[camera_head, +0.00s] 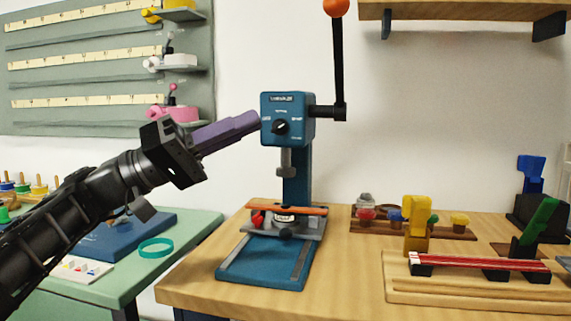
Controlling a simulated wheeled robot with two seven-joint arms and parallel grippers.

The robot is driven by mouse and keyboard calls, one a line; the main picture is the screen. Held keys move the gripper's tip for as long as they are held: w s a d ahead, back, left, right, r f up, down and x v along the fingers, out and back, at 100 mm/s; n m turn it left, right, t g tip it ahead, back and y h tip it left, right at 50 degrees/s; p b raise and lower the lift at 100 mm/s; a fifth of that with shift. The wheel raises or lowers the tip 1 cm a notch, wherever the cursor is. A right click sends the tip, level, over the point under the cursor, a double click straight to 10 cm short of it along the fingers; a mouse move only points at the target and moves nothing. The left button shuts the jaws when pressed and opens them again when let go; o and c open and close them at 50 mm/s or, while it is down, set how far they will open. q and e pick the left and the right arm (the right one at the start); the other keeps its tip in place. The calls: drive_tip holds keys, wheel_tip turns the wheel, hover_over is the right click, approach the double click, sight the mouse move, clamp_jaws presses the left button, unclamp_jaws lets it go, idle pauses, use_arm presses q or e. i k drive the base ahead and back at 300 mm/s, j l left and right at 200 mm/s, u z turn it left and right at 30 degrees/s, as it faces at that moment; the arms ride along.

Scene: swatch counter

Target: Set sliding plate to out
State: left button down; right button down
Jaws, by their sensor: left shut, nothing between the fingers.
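A blue press (297,172) stands on the wooden counter, with a dial (281,127) on its head and an orange-knobbed lever (339,60) raised on its right. Its blue base (262,262) has two pale rails running toward me. The sliding plate (285,221) appears to be the grey piece at the back of the rails, below the press head, with an orange bar across it and a small dark knob in front. The front of the rails is bare. My left gripper (255,122), with purple fingers, is shut and empty beside the left of the press head; contact is unclear.
A wooden rack with a yellow block (416,230) and a red strip stands on the right. A tray of small coloured pots (410,226) is behind it. A green table (190,245) is on the left. A shelf (462,10) hangs above right.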

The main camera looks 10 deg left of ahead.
sight(312, 227)
drive_tip(key=k+l, duration=0.2)
drive_tip(key=k, duration=0.25)
drive_tip(key=k+l, duration=0.25)
drive_tip(key=k, duration=0.25)
